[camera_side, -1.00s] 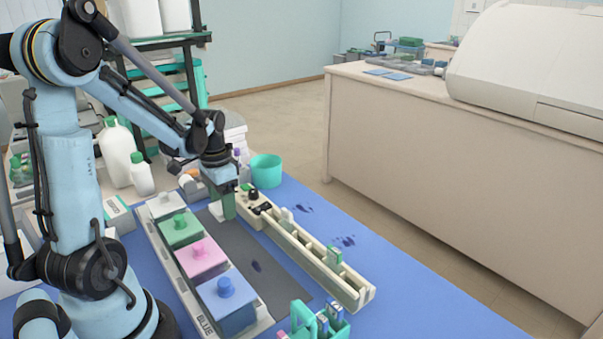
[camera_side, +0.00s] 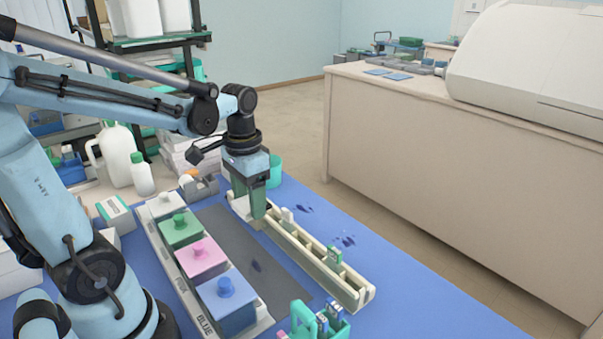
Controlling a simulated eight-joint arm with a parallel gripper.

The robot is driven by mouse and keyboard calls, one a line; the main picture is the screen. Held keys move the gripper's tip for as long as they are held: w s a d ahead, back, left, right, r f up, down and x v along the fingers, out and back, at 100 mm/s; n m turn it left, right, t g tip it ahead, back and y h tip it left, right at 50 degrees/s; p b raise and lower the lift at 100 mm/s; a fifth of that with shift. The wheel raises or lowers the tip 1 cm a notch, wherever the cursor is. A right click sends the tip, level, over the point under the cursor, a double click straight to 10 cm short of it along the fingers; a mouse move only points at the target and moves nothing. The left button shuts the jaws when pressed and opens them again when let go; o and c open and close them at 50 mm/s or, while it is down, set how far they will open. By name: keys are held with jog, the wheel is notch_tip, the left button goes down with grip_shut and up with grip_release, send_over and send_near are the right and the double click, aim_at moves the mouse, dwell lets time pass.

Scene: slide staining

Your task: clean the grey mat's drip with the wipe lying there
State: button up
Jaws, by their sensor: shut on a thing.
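The dark grey mat (camera_side: 220,221) lies on the blue bench cover, between the row of lidded pots and the long cream rack. A dark purple drip (camera_side: 257,265) marks the mat, beside the pink and blue pots. My gripper (camera_side: 258,217) points down with green fingers at the rack's far end, beyond the drip. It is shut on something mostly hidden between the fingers. I take it to be the wipe, but it is too small to tell, and no wipe shows lying on the mat.
The cream rack (camera_side: 318,262) holds a few upright slides. White, green, pink (camera_side: 202,258) and blue pots (camera_side: 228,300) line the mat's left side. A teal carrier (camera_side: 318,322) stands in front.

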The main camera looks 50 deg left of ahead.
aim_at(270, 277)
jog(key=o, duration=0.5)
jog(key=c, duration=0.3)
jog(key=d+f, duration=0.1)
jog(key=d, duration=0.1)
jog(key=s+d, duration=0.1)
jog(key=d, duration=0.1)
jog(key=d+f, duration=0.1)
jog(key=d, duration=0.2)
jog(key=shift+s+d+f, duration=0.1)
jog(key=shift+s+f, duration=0.05)
jog(key=shift+f, duration=0.2)
jog(key=shift+c, duration=0.2)
jog(key=shift+s+d+f, duration=0.1)
jog(key=shift+d+f, duration=0.1)
jog(key=shift+f, duration=1.75)
jog(key=shift+d+f, duration=0.2)
jog(key=shift+f, duration=1.7)
jog(key=shift+o, duration=0.2)
jog(key=shift+a+f, duration=0.2)
jog(key=shift+f, duration=0.1)
jog(key=shift+a+f, duration=0.15)
jog(key=shift+a, duration=2.95)
jog(key=shift+c, duration=0.6)
jog(key=shift+a, duration=0.7)
jog(key=shift+d, duration=4.1)
notch_tip(270, 277, up, 8)
